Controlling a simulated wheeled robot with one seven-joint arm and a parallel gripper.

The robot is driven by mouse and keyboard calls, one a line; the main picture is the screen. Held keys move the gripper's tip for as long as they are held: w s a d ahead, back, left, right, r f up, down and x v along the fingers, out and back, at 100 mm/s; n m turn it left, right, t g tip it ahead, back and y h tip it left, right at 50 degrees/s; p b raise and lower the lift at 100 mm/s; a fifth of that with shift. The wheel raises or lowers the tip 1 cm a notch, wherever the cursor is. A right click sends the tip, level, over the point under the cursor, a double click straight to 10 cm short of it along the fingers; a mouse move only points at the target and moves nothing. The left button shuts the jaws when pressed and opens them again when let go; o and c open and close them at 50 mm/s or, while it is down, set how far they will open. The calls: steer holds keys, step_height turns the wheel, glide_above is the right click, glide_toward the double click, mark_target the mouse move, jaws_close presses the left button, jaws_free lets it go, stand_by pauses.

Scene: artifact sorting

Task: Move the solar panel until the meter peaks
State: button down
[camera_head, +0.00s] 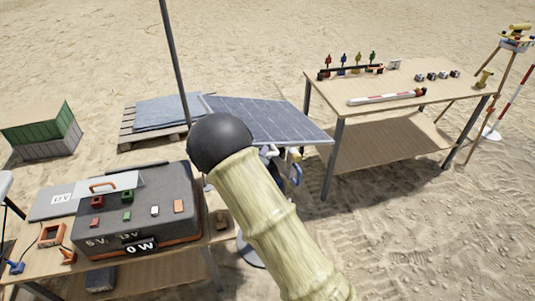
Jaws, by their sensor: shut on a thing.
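The solar panel (262,118) is a dark blue-grey gridded sheet, tilted, in the middle of the head view. Its lower left part is hidden behind a black ball and a pale ringed, bamboo-like shaft in the foreground. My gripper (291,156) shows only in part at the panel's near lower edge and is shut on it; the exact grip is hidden. The meter is a small black display (140,247) reading "0 W" on the front of a dark grey box (160,205) on the left table.
The left table (195,262) also bears an orange socket block (52,235) and cables. A pallet (130,132) with flat sheets and a green-grey crate (42,130) lie behind. A second table (455,97) with small items stands right. A thin pole (175,60) rises behind the box.

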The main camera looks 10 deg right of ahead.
steer(key=c, duration=1.4)
jaws_free()
steer(key=shift+s, duration=0.1)
steer(key=b+v, duration=0.3)
steer(key=v, duration=1.4)
steer(key=shift+a, duration=0.15)
steer(key=shift+f, duration=0.1)
